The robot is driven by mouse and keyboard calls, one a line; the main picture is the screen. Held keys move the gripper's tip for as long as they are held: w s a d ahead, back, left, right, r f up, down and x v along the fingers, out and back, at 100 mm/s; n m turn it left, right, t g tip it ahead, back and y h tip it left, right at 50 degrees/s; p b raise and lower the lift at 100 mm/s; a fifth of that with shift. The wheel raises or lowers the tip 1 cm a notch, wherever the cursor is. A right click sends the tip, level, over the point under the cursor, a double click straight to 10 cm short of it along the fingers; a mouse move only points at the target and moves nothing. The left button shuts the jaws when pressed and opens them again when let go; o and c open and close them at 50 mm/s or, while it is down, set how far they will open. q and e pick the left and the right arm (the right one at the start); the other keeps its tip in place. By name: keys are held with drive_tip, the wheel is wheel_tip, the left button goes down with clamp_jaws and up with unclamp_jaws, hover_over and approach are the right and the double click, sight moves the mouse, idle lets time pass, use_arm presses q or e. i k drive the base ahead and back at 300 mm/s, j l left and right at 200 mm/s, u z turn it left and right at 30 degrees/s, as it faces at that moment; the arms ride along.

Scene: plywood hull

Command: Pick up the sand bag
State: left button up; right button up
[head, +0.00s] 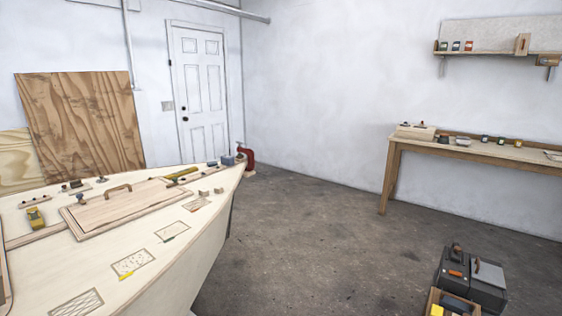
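I cannot make out a sand bag for certain in the head view. A small blue-grey block-like thing (228,160) sits near the far tip of the plywood hull (200,240), too small to identify. Neither of my grippers is in view.
The hull deck at left holds a hatch panel with a handle (112,206), a yellow tool (36,218) and small fittings. A red thing (247,157) is at its tip. A toolbox (470,282) stands at lower right. A workbench (470,150) lines the right wall. The middle floor is clear.

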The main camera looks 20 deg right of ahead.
sight(227, 160)
drive_tip(key=i+l+z, duration=0.2)
drive_tip(key=i+z, duration=0.5)
drive_tip(key=i, duration=1.7)
drive_tip(key=i+l+u, duration=0.1)
drive_tip(key=i+u, duration=0.25)
drive_tip(key=i, duration=0.15)
drive_tip(key=i+l+u, duration=0.3)
drive_tip(key=i, duration=0.15)
drive_tip(key=i+l+u, duration=0.2)
drive_tip(key=i+u, duration=0.15)
drive_tip(key=i, duration=0.1)
